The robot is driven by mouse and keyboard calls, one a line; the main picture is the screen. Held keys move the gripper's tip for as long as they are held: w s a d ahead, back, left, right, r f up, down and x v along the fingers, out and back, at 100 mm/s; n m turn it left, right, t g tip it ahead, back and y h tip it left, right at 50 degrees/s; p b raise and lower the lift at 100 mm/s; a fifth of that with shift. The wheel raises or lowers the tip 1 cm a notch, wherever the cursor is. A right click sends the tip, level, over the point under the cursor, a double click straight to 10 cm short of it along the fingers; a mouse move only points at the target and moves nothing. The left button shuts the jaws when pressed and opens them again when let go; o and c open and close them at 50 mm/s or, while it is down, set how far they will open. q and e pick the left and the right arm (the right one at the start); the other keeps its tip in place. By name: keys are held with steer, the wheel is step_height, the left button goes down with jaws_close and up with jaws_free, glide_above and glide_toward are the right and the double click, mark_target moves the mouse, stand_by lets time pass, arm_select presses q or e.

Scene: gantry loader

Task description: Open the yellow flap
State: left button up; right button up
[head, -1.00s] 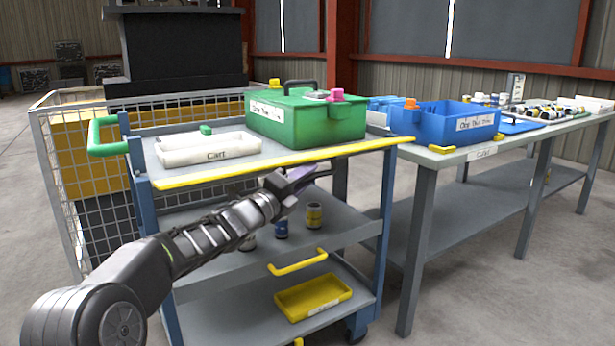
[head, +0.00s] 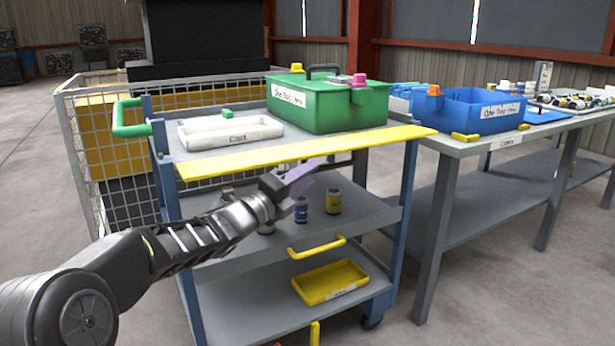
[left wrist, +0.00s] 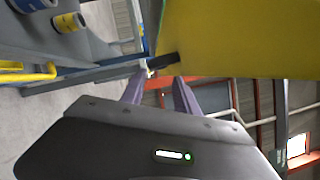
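The yellow flap (head: 300,150) is a long strip along the front edge of the grey cart's top, with its broad face showing. In the left wrist view, its yellow face (left wrist: 240,40) fills the upper right. My left gripper (head: 318,173) is in front of and just below the flap, near its middle. In the left wrist view, its two purple fingers (left wrist: 160,82) stand apart with nothing clearly held between them. A dark bar lies by the flap's edge just past the fingertips; I cannot tell if they touch. My right gripper is out of view.
On the cart top are a white tray (head: 230,132) and a green box (head: 325,108). Cans (head: 333,201) stand on the shelf below, near my gripper. A yellow bin (head: 330,282) sits lower. A table (head: 480,145) with a blue box (head: 470,112) stands right.

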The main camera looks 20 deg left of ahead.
arm_select(q)
steer(key=a+f+b+v, duration=0.1)
steer(key=b+v, duration=0.2)
steer(key=v, duration=0.5)
stand_by(0.4)
steer(key=shift+f, duration=0.1)
steer(key=shift+b, duration=0.35)
steer(key=shift+c, duration=0.4)
